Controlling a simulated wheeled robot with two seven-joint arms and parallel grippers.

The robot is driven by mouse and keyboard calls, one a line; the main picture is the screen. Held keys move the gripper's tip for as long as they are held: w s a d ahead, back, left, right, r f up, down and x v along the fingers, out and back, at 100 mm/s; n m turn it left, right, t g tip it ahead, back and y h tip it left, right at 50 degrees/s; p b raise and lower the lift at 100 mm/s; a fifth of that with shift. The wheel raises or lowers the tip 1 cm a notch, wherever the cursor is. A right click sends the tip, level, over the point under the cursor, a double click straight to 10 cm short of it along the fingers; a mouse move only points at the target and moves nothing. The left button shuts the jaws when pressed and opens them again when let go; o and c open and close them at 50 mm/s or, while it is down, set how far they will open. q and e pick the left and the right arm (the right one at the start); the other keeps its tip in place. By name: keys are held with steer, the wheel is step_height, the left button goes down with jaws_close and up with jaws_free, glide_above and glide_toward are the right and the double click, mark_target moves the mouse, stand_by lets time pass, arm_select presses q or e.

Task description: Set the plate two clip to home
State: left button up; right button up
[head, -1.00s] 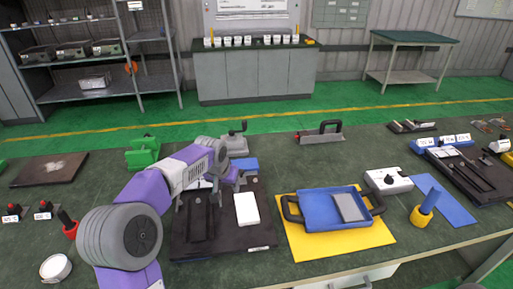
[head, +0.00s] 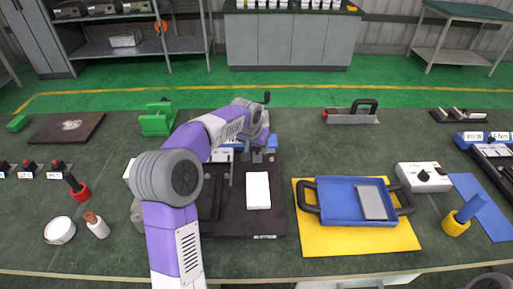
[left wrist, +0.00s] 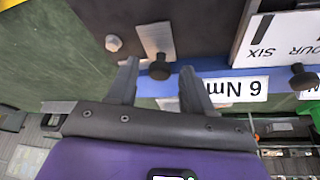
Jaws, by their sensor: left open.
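My left gripper (head: 264,156) is over the far right part of the dark fixture board (head: 275,215). In the left wrist view its two fingers (left wrist: 160,88) are open, with a black knob (left wrist: 160,67) between their tips. The knob stands by a blue strip (left wrist: 225,74) and a metal plate (left wrist: 155,40), apparently the clip. I cannot tell whether the fingers touch it or which plate number it belongs to. The strip has a "6 Nm" label (left wrist: 235,90). A second black knob (left wrist: 303,78) is at the right. My right gripper is not in view.
A white block (head: 258,190) lies on the board. To the right is a blue tray (head: 340,212) with black handles on a yellow mat (head: 312,243). A white control box (head: 423,177) stands beyond it. A green clamp (head: 157,120) stands at the back left.

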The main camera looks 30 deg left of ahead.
arm_select(q)
steer(key=shift+c, duration=0.3)
jaws_close()
